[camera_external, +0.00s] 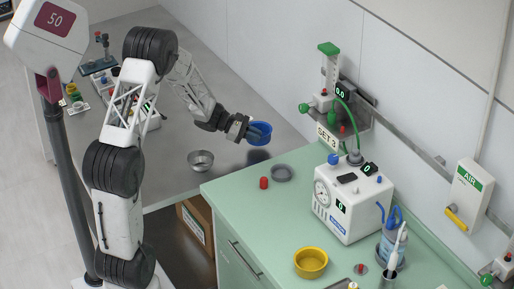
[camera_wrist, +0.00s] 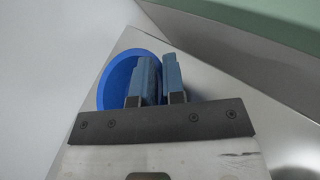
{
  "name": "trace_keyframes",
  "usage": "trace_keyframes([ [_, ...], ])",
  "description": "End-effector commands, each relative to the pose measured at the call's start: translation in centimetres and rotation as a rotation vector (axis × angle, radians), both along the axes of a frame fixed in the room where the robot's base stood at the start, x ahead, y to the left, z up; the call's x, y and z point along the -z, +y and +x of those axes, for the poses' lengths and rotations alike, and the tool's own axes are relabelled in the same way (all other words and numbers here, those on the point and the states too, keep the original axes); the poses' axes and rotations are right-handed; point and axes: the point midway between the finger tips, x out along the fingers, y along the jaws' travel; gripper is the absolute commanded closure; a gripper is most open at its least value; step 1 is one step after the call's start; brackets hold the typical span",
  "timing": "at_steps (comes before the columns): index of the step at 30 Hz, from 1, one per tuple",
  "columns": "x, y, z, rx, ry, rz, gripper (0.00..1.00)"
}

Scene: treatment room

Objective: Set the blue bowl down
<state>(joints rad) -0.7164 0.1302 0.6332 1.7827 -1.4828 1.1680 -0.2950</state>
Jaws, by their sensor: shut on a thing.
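The blue bowl (camera_external: 261,131) is held at the end of my arm, above the grey metal counter near its border with the green worktop. My gripper (camera_external: 246,131) is shut on the bowl's near side. In the wrist view the blue bowl (camera_wrist: 117,80) shows beyond the fingers of my gripper (camera_wrist: 157,75), which are close together over its rim. A dark shadow lies on the metal counter below the bowl, so the bowl is clear of the surface. Part of the bowl is hidden by the fingers.
The grey metal counter (camera_external: 238,84) has free room around a small metal bowl (camera_external: 201,160). On the green worktop (camera_external: 243,209) are a red cap (camera_external: 264,183), a grey dish (camera_external: 281,173), a yellow bowl (camera_external: 311,263) and a white machine (camera_external: 350,205).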

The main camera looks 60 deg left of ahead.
Motion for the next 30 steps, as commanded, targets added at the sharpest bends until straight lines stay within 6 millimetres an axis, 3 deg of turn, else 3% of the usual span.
trace_keyframes([
  [10,3.1,0.0,0.0,0.000,0.002,-0.001,1.00],
  [25,3.7,0.0,0.0,0.000,0.000,0.000,1.00],
  [26,3.7,0.0,0.0,0.000,0.000,0.000,0.87],
  [30,3.7,0.0,0.0,0.000,0.000,0.000,0.65],
])
